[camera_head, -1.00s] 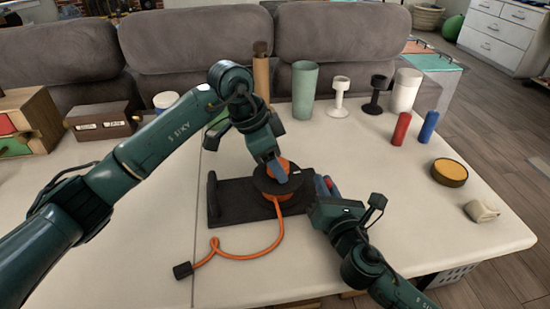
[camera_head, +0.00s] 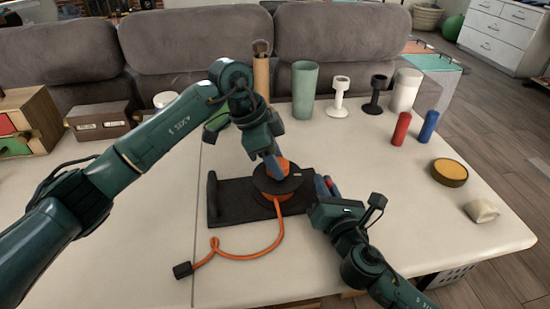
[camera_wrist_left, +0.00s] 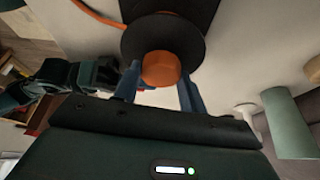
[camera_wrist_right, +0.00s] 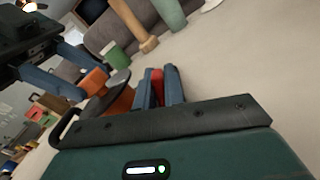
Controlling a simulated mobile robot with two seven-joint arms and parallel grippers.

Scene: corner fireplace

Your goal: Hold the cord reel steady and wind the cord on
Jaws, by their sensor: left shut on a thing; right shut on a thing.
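The cord reel (camera_head: 264,188), with dark round flanges and an orange knob on top, stands on a black base plate (camera_head: 232,205). My left gripper (camera_head: 276,168) comes down from above, shut on the orange knob, which shows between its fingers in the left wrist view (camera_wrist_left: 160,68). The orange cord (camera_head: 258,255) runs from the reel toward the front, makes a small loop and ends in a black plug (camera_head: 182,270) on the table. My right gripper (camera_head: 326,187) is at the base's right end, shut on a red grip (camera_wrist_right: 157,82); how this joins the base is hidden.
Behind stand a wooden cylinder (camera_head: 261,75), a green cup (camera_head: 304,88), white and black goblets and a white canister (camera_head: 404,90). Red (camera_head: 401,129) and blue (camera_head: 429,127) cylinders and a yellow-topped round tin (camera_head: 449,172) are at right. The front of the table is mostly clear.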

